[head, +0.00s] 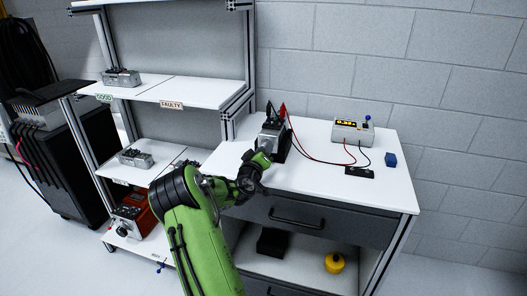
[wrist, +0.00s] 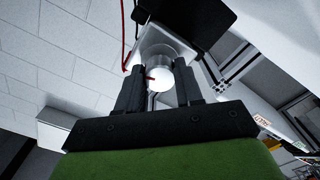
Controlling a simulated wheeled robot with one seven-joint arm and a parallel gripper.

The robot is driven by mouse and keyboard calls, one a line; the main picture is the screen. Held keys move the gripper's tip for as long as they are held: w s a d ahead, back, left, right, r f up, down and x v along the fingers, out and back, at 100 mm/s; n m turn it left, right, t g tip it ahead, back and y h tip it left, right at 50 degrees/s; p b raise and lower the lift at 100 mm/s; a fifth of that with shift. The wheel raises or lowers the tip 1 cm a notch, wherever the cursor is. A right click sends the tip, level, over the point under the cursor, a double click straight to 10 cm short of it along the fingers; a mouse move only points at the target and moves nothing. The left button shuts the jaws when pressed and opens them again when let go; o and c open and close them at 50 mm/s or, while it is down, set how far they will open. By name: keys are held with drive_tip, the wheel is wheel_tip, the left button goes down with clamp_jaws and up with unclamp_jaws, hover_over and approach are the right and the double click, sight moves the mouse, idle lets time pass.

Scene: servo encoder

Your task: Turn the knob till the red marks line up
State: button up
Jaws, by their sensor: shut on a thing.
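In the wrist view, my gripper (wrist: 161,90) is shut on a round metal knob (wrist: 160,76), one dark finger on each side. The knob's front face is bright white. A short red mark (wrist: 150,78) shows at the knob's left side; a second red mark cannot be made out. Behind the knob is the pale plate of the servo unit (wrist: 163,40). In the head view, the dark servo unit (head: 271,133) stands on the white worktop at its back left, and my gripper (head: 262,158) reaches it from the front. The knob is hidden there.
A meter box (head: 352,131) with a lit yellow display stands at the worktop's back right, with red and black leads. Shelves (head: 170,92) stand at the left. The worktop's front right is clear.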

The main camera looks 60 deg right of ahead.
drive_tip(key=n+p, duration=0.1)
drive_tip(key=n, duration=0.2)
drive_tip(key=shift+n, duration=0.4)
drive_tip(key=n+p, duration=0.1)
drive_tip(key=n, duration=0.2)
drive_tip(key=shift+n+p, duration=0.3)
drive_tip(key=shift+p, duration=0.1)
drive_tip(key=n+p, duration=0.3)
drive_tip(key=n, duration=0.2)
drive_tip(key=shift+n, duration=0.3)
drive_tip(key=shift+f, duration=0.1)
drive_tip(key=o, duration=1)
drive_tip(key=shift+o, duration=0.2)
